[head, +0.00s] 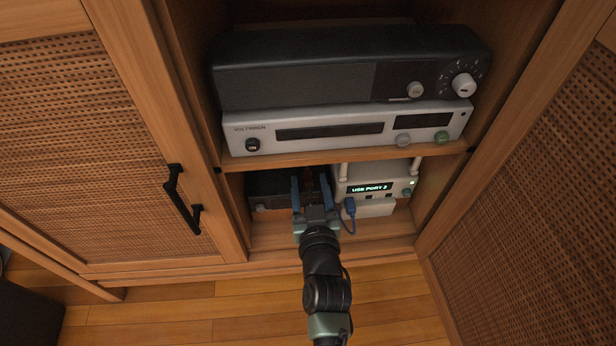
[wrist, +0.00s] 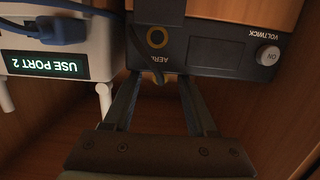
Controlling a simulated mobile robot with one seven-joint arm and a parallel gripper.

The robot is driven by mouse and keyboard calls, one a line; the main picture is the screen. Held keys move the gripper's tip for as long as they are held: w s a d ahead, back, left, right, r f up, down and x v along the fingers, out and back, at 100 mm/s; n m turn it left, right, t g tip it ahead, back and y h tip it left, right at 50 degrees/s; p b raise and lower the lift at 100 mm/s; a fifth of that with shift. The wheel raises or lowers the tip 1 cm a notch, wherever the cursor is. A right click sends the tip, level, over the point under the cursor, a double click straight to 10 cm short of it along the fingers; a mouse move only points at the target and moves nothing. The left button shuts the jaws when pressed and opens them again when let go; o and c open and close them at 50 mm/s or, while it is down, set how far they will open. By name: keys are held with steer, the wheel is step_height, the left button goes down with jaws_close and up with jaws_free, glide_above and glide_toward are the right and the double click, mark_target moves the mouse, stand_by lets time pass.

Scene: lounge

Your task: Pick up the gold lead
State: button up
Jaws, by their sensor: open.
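A gold-ringed round socket (wrist: 157,38) shows on the dark box (wrist: 218,52), beside a partly hidden label that starts "AER". A small dark shape lies just below that label, and I cannot tell what it is. My gripper (head: 311,188) is inside the lower cabinet bay, with its two blue fingers apart in front of the dark box.
A white box (head: 375,178) with antennas and a "USE PORT 2" display stands close on the right. A blue plug (head: 349,206) with a cable is at its front. The shelf with a silver unit (head: 345,128) is above. A cabinet door with black handle (head: 182,205) is left.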

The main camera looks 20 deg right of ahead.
steer(key=shift+w, duration=0.2)
jaws_close()
stand_by(0.5)
